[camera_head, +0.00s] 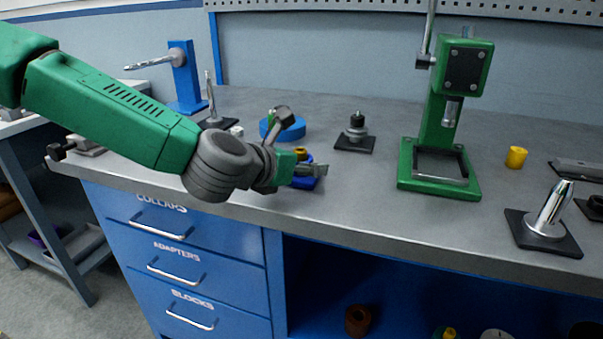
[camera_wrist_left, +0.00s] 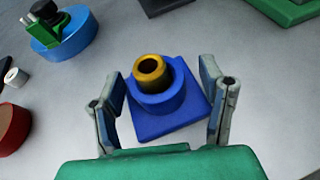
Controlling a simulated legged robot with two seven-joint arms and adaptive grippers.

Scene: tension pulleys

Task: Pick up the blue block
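The blue block (camera_wrist_left: 185,128) is a square blue base with a round blue boss and a brass-coloured ring (camera_wrist_left: 151,70) in its top. In the head view the blue block (camera_head: 304,184) shows partly behind my left gripper (camera_head: 312,168), near the table's front edge. In the left wrist view my left gripper (camera_wrist_left: 163,80) is open, with one finger on each side of the block. A gap shows by the left finger; the right finger is close to the base, and I cannot tell whether it touches. My right gripper is not in view.
A green press (camera_head: 440,180) stands to the right on the grey table (camera_head: 350,220). A blue round disc (camera_head: 290,131) and a dark post on a plate (camera_head: 355,140) are behind the gripper. A yellow cylinder (camera_head: 516,157) and chrome post (camera_head: 548,215) stand farther right.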

